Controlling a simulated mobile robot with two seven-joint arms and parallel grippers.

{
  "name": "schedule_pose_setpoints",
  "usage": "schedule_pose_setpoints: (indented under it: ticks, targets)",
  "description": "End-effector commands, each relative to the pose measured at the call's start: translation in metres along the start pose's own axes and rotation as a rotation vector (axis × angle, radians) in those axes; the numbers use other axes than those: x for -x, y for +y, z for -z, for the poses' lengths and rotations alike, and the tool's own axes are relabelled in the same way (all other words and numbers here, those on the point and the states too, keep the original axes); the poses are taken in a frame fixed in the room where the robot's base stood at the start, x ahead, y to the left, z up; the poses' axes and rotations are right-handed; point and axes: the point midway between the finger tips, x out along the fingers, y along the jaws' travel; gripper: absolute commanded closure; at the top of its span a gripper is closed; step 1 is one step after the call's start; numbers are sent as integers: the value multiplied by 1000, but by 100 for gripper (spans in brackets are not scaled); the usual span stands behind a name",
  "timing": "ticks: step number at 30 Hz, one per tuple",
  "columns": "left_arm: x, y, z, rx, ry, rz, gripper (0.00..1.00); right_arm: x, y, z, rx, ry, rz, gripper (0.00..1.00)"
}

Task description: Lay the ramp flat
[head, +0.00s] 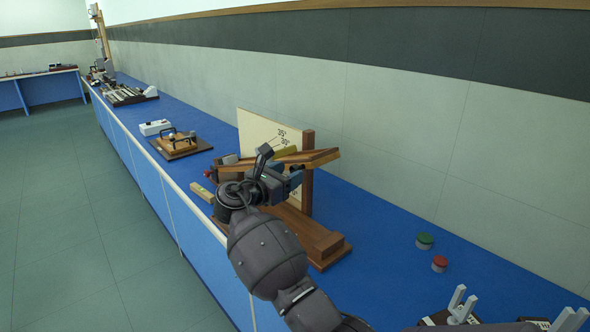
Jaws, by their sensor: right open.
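The wooden ramp (322,157) stands on the blue bench, its right end a little higher than its left, so it is tilted. A brown upright post (308,172) stands at its right part, on a wooden base (325,240). A cream board (257,128) behind it carries angle marks, with 35° and 30° readable. A yellowish block (286,151) shows at the ramp. My right gripper (276,168) is open in front of the ramp's middle and hides part of it. I cannot tell if it touches the ramp. My left gripper is out of view.
A green button (424,240) and a red button (440,263) are on the bench at right. Pronged grey fixtures (462,305) stand at the bottom right. A wooden board with handles (180,145) and a white box (155,127) lie farther left. The wall runs behind.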

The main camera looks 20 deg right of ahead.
Motion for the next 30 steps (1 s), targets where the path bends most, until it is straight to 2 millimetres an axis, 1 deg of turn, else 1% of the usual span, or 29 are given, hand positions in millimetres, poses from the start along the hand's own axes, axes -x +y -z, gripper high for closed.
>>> schedule_pose_setpoints:
  ticks: [1, 3, 7, 12, 18, 19, 27, 29, 30]
  targets:
    - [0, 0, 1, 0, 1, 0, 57, -8, -1, -1, 1, -1, 3, 45]
    - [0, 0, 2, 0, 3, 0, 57, -16, 0, 0, 1, 0, 0, 45]
    - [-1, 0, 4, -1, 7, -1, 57, -26, 0, 0, 0, 0, 1, 45]
    - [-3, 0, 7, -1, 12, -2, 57, -31, 0, 0, -1, 1, 0, 45]
    - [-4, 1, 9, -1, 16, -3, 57, -31, 0, 0, -1, 1, 0, 45]
    - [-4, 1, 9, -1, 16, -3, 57, -31, 0, 0, -1, 1, 0, 47]
    - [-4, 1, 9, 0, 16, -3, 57, -31, 0, 0, -1, 1, 0, 88]
    - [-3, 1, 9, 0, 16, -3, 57, -31, 0, 0, -1, 1, 0, 98]
    - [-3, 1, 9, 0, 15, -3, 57, -31, 0, 0, -1, 1, 0, 100]
